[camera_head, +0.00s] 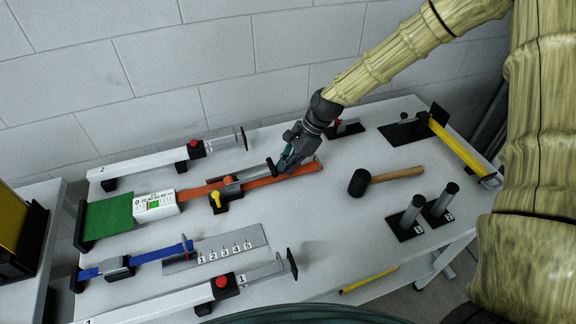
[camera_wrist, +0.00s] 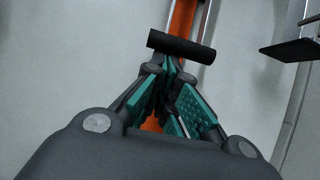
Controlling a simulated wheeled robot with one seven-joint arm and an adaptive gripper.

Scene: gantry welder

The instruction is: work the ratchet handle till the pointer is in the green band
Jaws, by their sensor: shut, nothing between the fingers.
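The ratchet (camera_head: 226,188) sits on the orange strap, with a yellow knob (camera_head: 215,198) in front. Its handle (camera_head: 255,172) reaches right along the strap to a dark cross grip at my gripper. My gripper (camera_head: 284,165) is shut and empty, pointing down at the handle's end. In the wrist view the dark cross grip (camera_wrist: 181,47) lies just beyond the teal fingertips (camera_wrist: 172,68); I cannot tell whether they touch. The white gauge (camera_head: 155,205) with numbers and a small green mark is left of the ratchet. Its pointer is too small to read.
The orange strap (camera_head: 305,170) runs under my gripper; a green sheet (camera_head: 108,219) is at left. White bar clamps lie behind (camera_head: 140,165) and in front (camera_head: 170,302). A blue strap (camera_head: 145,256) is in front.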

